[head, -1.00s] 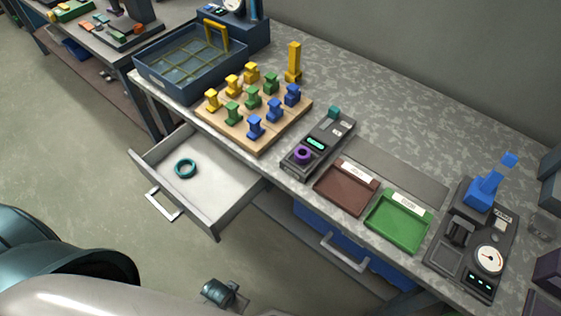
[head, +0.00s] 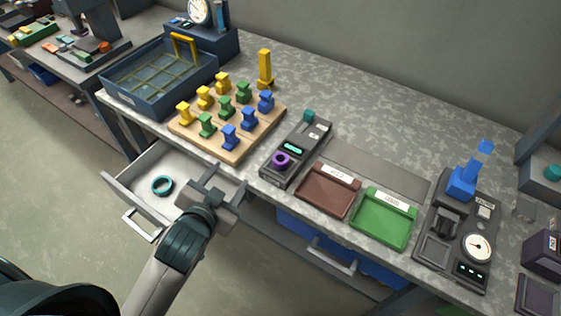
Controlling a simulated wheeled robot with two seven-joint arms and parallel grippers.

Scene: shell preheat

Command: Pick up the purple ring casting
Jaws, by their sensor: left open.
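The purple ring casting (head: 281,159) lies on the near end of a dark grey device (head: 297,148) with a lit green display, on the bench. My left gripper (head: 222,186) is open and empty, over the right part of the open drawer. It is apart from the purple ring, to its left and nearer to me. My right gripper is not in view.
The open drawer (head: 128,186) holds a teal ring (head: 162,186). A wooden board (head: 233,157) with several coloured pieces stands left of the device. A brown tray (head: 327,205) and a green tray (head: 383,234) lie right of it. A gauge unit (head: 476,248) stands farther right.

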